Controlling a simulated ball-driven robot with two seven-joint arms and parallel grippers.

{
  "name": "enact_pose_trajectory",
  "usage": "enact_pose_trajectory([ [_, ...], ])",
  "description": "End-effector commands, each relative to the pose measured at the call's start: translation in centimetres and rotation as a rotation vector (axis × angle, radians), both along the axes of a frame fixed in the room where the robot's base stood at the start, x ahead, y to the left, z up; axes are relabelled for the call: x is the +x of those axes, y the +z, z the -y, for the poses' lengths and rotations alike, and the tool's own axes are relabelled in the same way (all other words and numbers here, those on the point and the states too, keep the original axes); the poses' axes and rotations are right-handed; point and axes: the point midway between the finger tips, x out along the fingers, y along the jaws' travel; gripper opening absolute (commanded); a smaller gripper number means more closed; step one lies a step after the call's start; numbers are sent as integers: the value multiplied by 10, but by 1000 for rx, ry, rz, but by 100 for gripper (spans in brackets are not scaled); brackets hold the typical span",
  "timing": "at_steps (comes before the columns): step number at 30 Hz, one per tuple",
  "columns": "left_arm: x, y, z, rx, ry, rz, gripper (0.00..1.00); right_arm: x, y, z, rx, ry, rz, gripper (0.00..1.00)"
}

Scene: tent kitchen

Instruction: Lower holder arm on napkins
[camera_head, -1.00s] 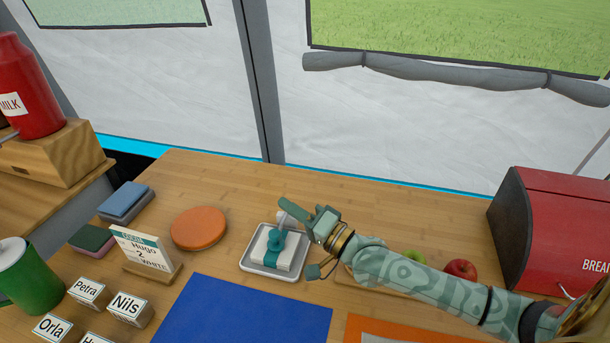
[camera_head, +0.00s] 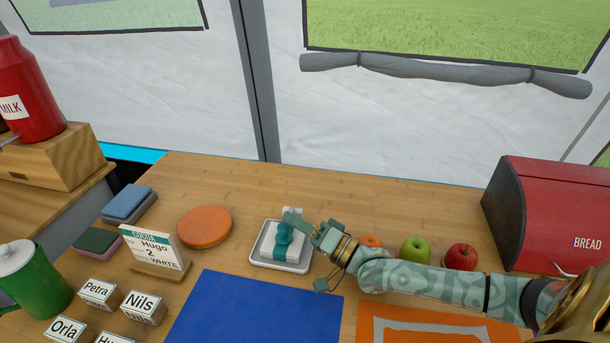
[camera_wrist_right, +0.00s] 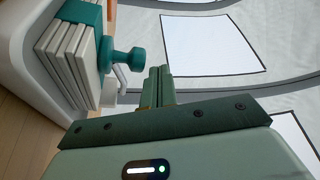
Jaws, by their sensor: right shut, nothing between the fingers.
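The napkin holder is a light grey tray (camera_head: 262,262) on the wooden table with a stack of white napkins (camera_head: 297,247) in it. Its teal holder arm (camera_head: 283,240) runs across the top of the stack. In the right wrist view the napkin stack (camera_wrist_right: 66,62) shows sideways, with the teal arm's round knob (camera_wrist_right: 124,62) standing out from it. My right gripper (camera_head: 291,218) is over the holder's back right side; its fingers (camera_wrist_right: 157,84) are shut together and empty, beside the knob and apart from it. The gripper partly hides the holder's back. My left gripper is out of view.
An orange disc (camera_head: 205,227) and a cocoa sign (camera_head: 153,250) stand left of the holder. A blue mat (camera_head: 255,312) lies in front. A green apple (camera_head: 415,250), a red apple (camera_head: 460,257) and a red bread box (camera_head: 545,215) are to the right. The table behind the holder is clear.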

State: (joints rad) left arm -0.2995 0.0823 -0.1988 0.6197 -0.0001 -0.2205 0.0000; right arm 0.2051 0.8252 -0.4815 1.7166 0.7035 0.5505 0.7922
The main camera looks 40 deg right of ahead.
Motion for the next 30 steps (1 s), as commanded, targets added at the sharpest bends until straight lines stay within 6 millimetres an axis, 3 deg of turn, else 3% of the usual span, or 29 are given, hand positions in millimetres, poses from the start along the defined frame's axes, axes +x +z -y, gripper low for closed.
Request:
enact_pose_trajectory([
  [14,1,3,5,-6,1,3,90,0,6,0,0,-1,2,0],
  [20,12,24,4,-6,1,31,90,-4,45,-2,1,1,6,0],
  [27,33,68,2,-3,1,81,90,-46,103,-24,3,1,7,0],
  [30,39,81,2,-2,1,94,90,-69,112,-36,3,0,3,0],
])
